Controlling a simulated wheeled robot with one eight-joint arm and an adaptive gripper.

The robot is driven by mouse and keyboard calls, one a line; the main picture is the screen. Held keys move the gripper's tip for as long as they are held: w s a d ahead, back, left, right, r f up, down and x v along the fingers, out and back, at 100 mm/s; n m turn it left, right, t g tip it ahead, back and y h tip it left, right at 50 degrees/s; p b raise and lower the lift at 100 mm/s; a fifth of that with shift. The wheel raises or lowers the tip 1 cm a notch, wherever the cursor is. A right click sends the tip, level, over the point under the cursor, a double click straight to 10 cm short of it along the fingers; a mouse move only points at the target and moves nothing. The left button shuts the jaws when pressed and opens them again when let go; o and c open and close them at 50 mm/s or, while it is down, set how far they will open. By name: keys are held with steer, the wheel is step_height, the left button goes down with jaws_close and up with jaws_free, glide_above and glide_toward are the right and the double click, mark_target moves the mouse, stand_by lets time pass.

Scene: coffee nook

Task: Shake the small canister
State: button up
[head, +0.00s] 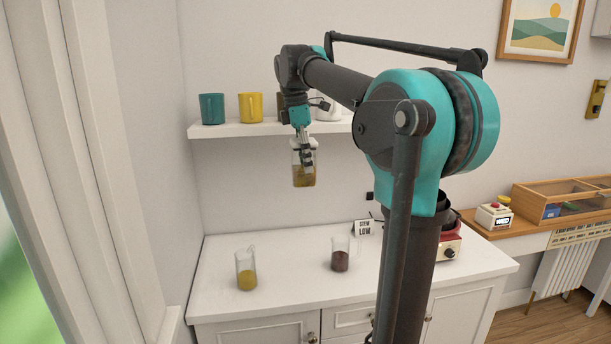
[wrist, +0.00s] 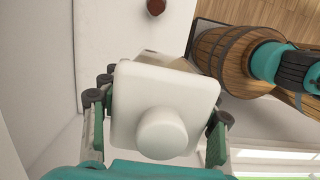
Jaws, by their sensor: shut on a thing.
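The small canister (head: 304,178) is a clear square jar with a white lid and a yellow-brown filling low inside. It hangs roughly upright in the air above the counter, in front of the shelf. My gripper (head: 306,156) is shut on it from above. In the wrist view the white lid (wrist: 135,90) with its round knob fills the middle, with my gripper's fingers (wrist: 160,118) on both sides. The lid hides most of the jar's body there.
A shelf (head: 230,131) behind holds a teal mug (head: 211,108), a yellow mug (head: 250,107) and others partly hidden by my arm. On the white counter (head: 290,285) stand a glass jug with yellow contents (head: 246,270) and one with dark red contents (head: 340,256). Counter room between them is free.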

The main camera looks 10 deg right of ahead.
mark_target(305, 183)
steer(key=shift+f, duration=3.6)
